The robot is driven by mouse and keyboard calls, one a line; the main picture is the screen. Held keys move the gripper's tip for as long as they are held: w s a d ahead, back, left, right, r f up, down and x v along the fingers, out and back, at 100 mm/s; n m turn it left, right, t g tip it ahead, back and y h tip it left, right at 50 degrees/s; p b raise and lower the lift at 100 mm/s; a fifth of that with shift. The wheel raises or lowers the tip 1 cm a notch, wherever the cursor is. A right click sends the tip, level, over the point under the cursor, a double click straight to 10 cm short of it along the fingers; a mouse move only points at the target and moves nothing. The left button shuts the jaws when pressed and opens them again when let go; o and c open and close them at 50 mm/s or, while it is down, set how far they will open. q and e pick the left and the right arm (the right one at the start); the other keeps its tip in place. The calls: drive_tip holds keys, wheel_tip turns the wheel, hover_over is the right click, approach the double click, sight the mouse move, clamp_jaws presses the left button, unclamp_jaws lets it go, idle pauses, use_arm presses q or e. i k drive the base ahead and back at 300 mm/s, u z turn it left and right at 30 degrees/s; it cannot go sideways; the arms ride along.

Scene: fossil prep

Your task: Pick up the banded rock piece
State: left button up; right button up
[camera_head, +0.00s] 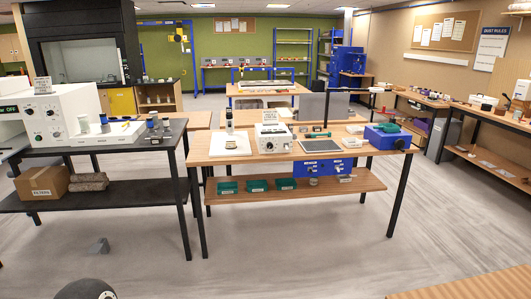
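I cannot pick out the banded rock piece for certain at this distance. A small round light and dark piece (231,142) sits on a white square board (242,151) at the left end of the middle wooden bench (222,156). A rough grey-brown cylindrical rock (88,182) lies on the lower shelf of the black bench at left. Neither of my grippers shows; only a dark rounded part, likely mine, shows at the bottom left edge.
The middle bench holds a white control box (273,138), a dark flat pad (320,146) and a blue box (387,137). A cardboard box (41,183) sits beside the cylindrical rock. The floor in front is otherwise open.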

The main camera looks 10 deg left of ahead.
sight(154, 140)
drive_tip(key=i, duration=4.15)
drive_tip(key=u, duration=2.45)
drive_tip(key=i, duration=0.3)
drive_tip(key=u, duration=1.6)
drive_tip(key=k, duration=0.55)
drive_tip(key=z, duration=0.1)
